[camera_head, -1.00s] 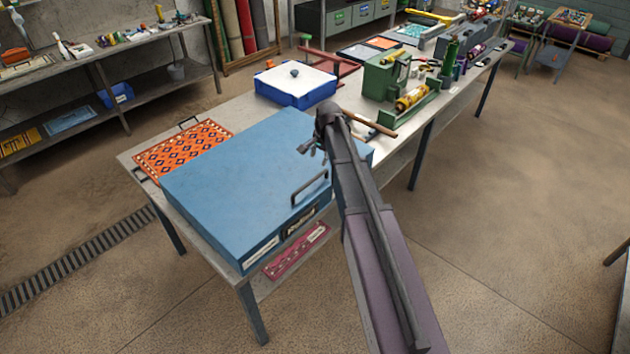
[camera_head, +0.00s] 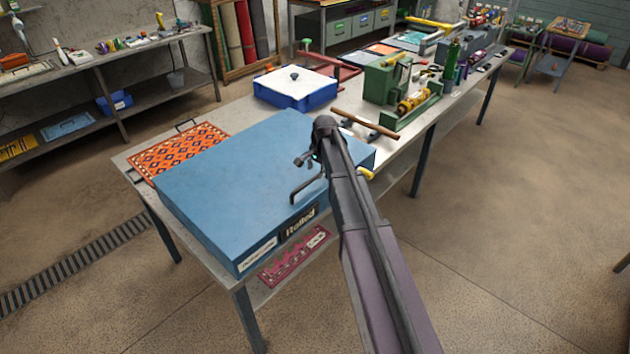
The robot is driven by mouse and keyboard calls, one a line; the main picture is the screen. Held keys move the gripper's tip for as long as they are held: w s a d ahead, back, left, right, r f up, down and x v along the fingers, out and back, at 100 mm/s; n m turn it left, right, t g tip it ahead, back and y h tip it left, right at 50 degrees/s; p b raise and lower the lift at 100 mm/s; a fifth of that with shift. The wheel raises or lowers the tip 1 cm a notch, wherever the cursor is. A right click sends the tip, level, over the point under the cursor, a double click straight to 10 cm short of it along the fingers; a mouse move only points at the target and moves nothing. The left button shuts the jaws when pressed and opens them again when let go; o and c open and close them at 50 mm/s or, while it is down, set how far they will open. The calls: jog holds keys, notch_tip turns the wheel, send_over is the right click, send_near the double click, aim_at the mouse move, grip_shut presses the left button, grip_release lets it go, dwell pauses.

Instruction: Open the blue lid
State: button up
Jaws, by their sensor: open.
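The blue lid (camera_head: 232,175) is the top of a large flat box on the near end of the workbench, and it lies closed. A dark bar handle (camera_head: 306,187) stands at its front edge, above a label reading "Rolled" (camera_head: 299,222). My gripper (camera_head: 304,160) is open and empty, over the right part of the lid, just above and behind the handle in the picture. I cannot tell whether it touches the lid or the handle. My arm hides the front right part of the box.
An orange patterned rug piece (camera_head: 178,150) lies behind the box on the bench (camera_head: 128,158). A blue and white box (camera_head: 294,88), a green machine (camera_head: 386,80) and a wooden-handled tool (camera_head: 366,123) stand farther back. Open floor (camera_head: 520,240) is at the right.

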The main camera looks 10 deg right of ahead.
aim_at(315, 177)
jog(key=shift+w+a+f+b, duration=0.1)
jog(key=shift+w+f+b, duration=0.05)
jog(key=shift+f+b, duration=0.6)
jog(key=shift+w+a+f+b, duration=0.1)
jog(key=shift+f+b, duration=0.4)
jog(key=shift+f, duration=0.3)
grip_shut()
jog(key=shift+d, duration=0.2)
jog(key=shift+a+r, duration=0.1)
jog(key=shift+a, duration=0.05)
